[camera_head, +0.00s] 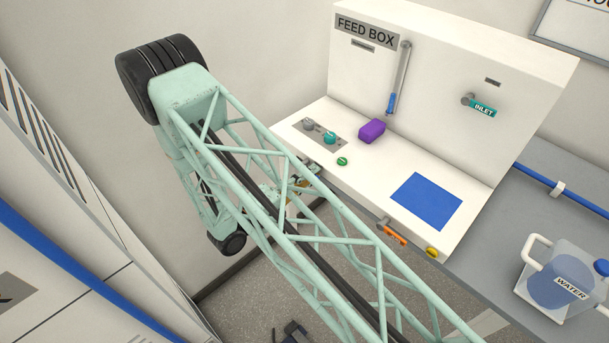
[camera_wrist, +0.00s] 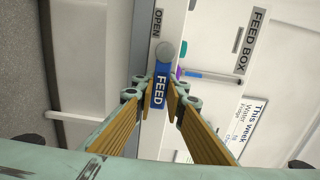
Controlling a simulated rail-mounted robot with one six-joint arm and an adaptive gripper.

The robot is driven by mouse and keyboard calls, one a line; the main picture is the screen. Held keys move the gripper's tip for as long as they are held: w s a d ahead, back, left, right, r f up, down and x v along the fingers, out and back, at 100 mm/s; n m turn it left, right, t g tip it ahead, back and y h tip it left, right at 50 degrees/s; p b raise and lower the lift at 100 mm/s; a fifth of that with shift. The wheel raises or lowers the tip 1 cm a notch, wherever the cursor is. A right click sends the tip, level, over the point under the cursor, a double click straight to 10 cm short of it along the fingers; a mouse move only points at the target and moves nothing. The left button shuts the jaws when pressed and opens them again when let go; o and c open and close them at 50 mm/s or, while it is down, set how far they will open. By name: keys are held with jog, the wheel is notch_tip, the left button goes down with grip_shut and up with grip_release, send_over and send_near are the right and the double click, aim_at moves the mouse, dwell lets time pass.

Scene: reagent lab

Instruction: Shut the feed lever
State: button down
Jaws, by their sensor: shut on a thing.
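The feed lever (camera_wrist: 158,91) shows in the wrist view as a blue handle marked FEED, with a round grey pivot (camera_wrist: 164,50) at its upper end. The word OPEN (camera_wrist: 157,22) is printed beyond the pivot. My gripper (camera_wrist: 160,96) has one finger on each side of the blue handle and is shut on it. The finger pads are tan. In the head view the feed lever cannot be made out, as my green arm crosses in front of the feed box's left end.
The white feed box (camera_head: 455,85) carries a rod with a blue end (camera_head: 391,103), a teal INLET handle (camera_head: 482,109), a purple block (camera_head: 371,130) and a blue square (camera_head: 427,201). An orange handle (camera_head: 394,234) juts from its front edge. A water jug (camera_head: 562,282) stands at right.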

dwell(0.3)
jog(key=c, duration=2.6)
grip_release()
jog(key=shift+a, duration=0.1)
jog(key=v, duration=1.2)
jog(key=shift+r, duration=0.1)
